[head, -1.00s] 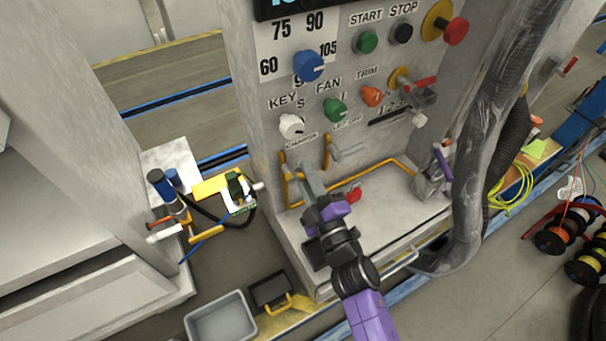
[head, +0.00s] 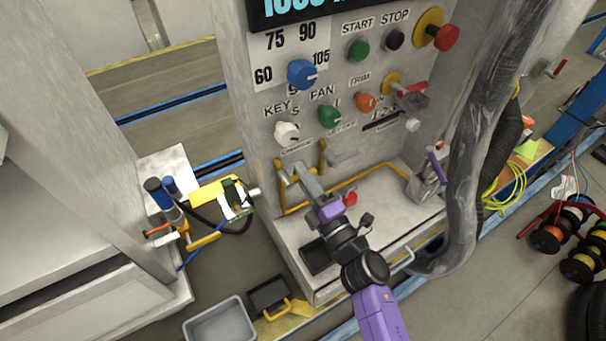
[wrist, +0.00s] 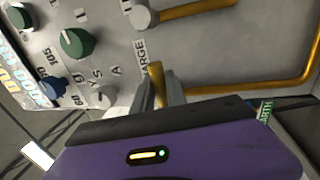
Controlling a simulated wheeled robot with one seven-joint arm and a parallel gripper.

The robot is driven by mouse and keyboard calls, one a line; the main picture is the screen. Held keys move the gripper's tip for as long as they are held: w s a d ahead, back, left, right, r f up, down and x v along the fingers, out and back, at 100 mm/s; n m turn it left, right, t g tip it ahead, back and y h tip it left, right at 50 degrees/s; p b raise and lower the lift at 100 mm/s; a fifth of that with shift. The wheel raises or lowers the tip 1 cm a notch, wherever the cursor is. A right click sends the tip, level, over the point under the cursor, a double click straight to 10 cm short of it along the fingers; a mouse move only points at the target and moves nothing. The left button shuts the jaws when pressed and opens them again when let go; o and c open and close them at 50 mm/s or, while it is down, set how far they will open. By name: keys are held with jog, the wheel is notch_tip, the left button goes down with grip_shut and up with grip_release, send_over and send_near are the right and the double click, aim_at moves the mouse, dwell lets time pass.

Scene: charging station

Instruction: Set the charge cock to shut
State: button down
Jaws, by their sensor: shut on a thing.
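The charge cock is low on the grey panel, under the CHARGE label, beside a yellow pipe (head: 279,190) in the head view. Its yellow lever (wrist: 155,80) shows in the wrist view between my fingertips, close to the label. My gripper (head: 294,170) reaches in from the lower right and is shut on that lever; the wrist view shows my gripper (wrist: 158,92) around it. My fingers hide the cock's body and part of the lever, so its exact angle is hard to tell.
The let-off cock (head: 343,158) is just right of my gripper. Above are a white key knob (head: 287,134), a green fan knob (head: 329,116) and a blue dial (head: 302,74). A thick grey hose (head: 464,170) hangs at the right. A red-handled part (head: 350,199) lies near my wrist.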

jog(key=c, duration=1.3)
grip_release()
jog(key=shift+c, duration=0.2)
jog(key=v, duration=0.8)
jog(key=shift+w+a, duration=0.1)
